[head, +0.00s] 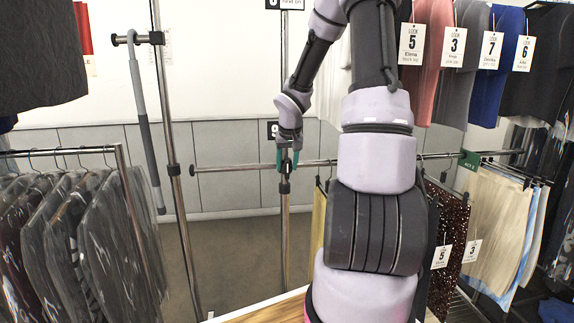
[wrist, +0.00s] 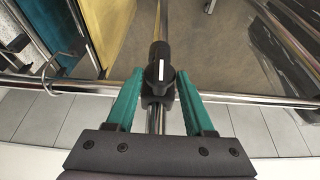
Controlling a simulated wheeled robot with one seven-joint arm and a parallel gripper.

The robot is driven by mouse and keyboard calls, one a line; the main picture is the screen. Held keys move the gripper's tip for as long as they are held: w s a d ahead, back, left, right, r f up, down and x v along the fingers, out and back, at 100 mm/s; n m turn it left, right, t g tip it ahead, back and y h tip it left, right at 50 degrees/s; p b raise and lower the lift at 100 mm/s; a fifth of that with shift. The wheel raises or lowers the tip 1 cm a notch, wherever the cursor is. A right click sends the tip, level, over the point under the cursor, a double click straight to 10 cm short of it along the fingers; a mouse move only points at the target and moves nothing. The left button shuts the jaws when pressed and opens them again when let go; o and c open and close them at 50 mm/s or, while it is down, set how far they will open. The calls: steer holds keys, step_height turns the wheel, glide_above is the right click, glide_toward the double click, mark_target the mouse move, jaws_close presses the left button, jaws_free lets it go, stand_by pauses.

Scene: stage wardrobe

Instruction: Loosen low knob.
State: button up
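The low knob (wrist: 160,73) is black with a white line on its face, which runs along the pole in the wrist view. It sits on a black collar on an upright chrome pole (head: 285,235), near a horizontal rail (head: 235,167). My gripper (wrist: 158,95) has two teal fingers, one on each side of the knob, with visible gaps between. It is open and holds nothing. In the head view my gripper (head: 288,160) points down at the pole and hides most of the knob. Whether the fingertips reach the knob's depth is unclear.
Dark garments (head: 90,235) hang on a low rail at left. A second upright pole (head: 172,170) stands left of the gripper. Labelled clothes (head: 465,60) and pale trousers (head: 495,215) hang at right. A hanger hook (wrist: 65,68) is on the rail at left. Floor beyond the pole is clear.

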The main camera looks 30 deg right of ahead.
mark_target(282, 170)
jaws_close()
steer(key=shift+a+h, duration=0.2)
steer(key=shift+h, duration=0.2)
steer(key=shift+w+a+n+h, duration=0.2)
steer(key=shift+n+h, duration=0.1)
steer(key=shift+h, duration=0.3)
steer(key=h, duration=0.1)
steer(key=g+h, duration=0.1)
steer(key=h, duration=0.1)
steer(key=a+n+h, duration=0.1)
steer(key=h, duration=0.1)
steer(key=shift+w+f, duration=0.1)
steer(key=shift+f, duration=0.2)
steer(key=h, duration=0.1)
steer(key=n+h, duration=0.1)
steer(key=h, duration=0.1)
steer(key=f+g+h, duration=0.1)
steer(key=h, duration=0.1)
steer(key=shift+a, duration=0.3)
steer(key=shift+f+n+h, duration=0.25)
steer(key=shift+n+h, duration=0.2)
steer(key=shift+h, duration=0.7)
steer(key=shift+f+n+h, duration=0.2)
steer(key=shift+n+h, duration=0.25)
steer(key=shift+h, duration=0.7)
